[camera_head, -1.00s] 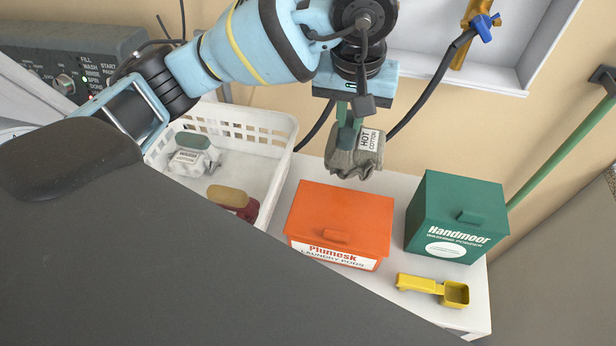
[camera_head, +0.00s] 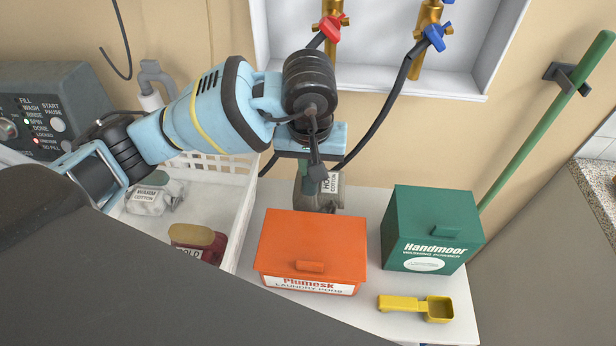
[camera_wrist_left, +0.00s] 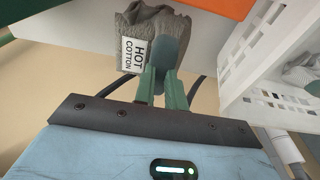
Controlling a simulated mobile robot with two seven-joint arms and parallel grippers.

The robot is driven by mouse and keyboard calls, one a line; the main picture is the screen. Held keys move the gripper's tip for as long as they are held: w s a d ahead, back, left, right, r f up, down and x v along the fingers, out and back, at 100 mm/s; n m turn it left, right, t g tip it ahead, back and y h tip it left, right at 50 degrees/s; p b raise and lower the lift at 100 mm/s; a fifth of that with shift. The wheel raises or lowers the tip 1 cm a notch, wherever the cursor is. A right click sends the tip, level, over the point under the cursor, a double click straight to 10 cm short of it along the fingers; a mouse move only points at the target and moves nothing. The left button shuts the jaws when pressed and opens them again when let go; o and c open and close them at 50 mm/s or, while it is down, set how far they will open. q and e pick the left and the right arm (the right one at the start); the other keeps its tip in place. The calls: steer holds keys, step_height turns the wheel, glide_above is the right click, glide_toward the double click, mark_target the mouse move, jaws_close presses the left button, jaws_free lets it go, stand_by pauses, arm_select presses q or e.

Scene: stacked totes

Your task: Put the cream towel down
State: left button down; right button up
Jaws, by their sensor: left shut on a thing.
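My left gripper (camera_head: 311,182) is shut on a grey-beige towel (camera_head: 328,199) with a white tag reading HOT COTTON. The towel hangs bunched below the fingers, just behind the orange Plumesk box (camera_head: 330,240). Its lower edge is close to the box's back edge, and I cannot tell whether it touches the white surface (camera_head: 373,200). In the left wrist view the fingers (camera_wrist_left: 165,72) pinch the towel (camera_wrist_left: 147,22) beside its tag, with the orange box (camera_wrist_left: 215,6) close by. My right gripper is not in view.
A white basket (camera_head: 240,190) at the left holds a whitish tagged bundle (camera_head: 155,200) and a maroon one (camera_head: 196,243). A green Handmoor box (camera_head: 430,215) and a yellow scoop (camera_head: 437,309) stand at right. Hoses and taps (camera_head: 430,38) are behind.

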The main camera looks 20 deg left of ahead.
arm_select(q)
steer(key=shift+f, duration=1.85)
steer(key=shift+f, duration=0.2)
steer(key=c, duration=1.5)
jaws_free()
steer(key=shift+o, duration=0.2)
steer(key=shift+r, duration=0.15)
steer(key=r, duration=0.4)
steer(key=s+r, duration=0.1)
steer(key=r, duration=0.7)
steer(key=shift+s+d, duration=0.25)
steer(key=shift+s, duration=0.1)
